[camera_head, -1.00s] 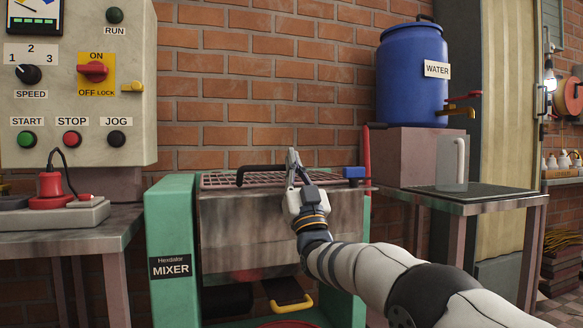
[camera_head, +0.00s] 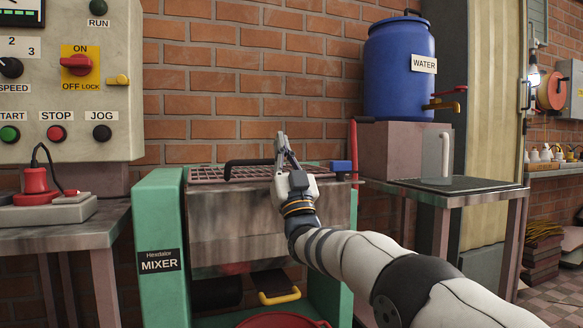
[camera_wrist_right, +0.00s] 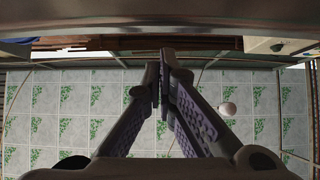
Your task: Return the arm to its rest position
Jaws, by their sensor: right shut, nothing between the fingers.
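My right arm (camera_head: 365,262) reaches in from the lower right of the head view toward the mixer (camera_head: 160,215). Its gripper (camera_head: 282,140) points up in front of the mixer's steel trough, with the fingertips above the rim and the grate. The gripper is shut and empty. In the right wrist view its two fingers (camera_wrist_right: 161,75) meet, with nothing between them. My left gripper is not in view.
The mixer's grate (camera_head: 220,174) and black handle lie behind the gripper. A control panel (camera_head: 125,45) stands at left. A blue water barrel (camera_head: 390,75) sits on a block above a side table (camera_head: 450,200) at right. A red basin (camera_head: 283,320) is below.

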